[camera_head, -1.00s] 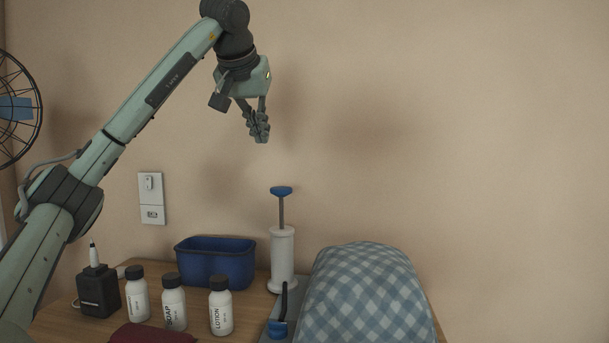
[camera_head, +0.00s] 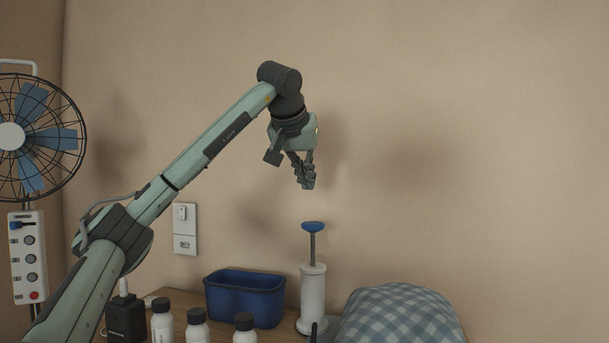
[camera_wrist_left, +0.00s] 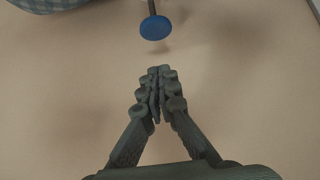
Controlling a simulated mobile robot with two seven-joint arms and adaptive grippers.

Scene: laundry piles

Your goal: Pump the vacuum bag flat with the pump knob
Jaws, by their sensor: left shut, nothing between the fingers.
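The pump is a white upright cylinder (camera_head: 313,299) with a grey rod. Its blue pump knob (camera_head: 313,227) stands raised at the top of the rod. The knob also shows in the left wrist view (camera_wrist_left: 155,28), beyond the fingertips. The vacuum bag (camera_head: 400,318), blue and white checked, bulges up to the right of the pump; its lower part is cut off by the frame. My left gripper (camera_head: 308,187) is shut and empty, pointing down above the knob with a clear gap. Its closed fingers show in the left wrist view (camera_wrist_left: 158,72). My right gripper is not in view.
A blue bin (camera_head: 245,298) stands left of the pump on the wooden table. Several white bottles with black caps (camera_head: 196,328) and a black box (camera_head: 126,318) stand in front. A fan (camera_head: 35,135) is at the far left. The air above the bag is free.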

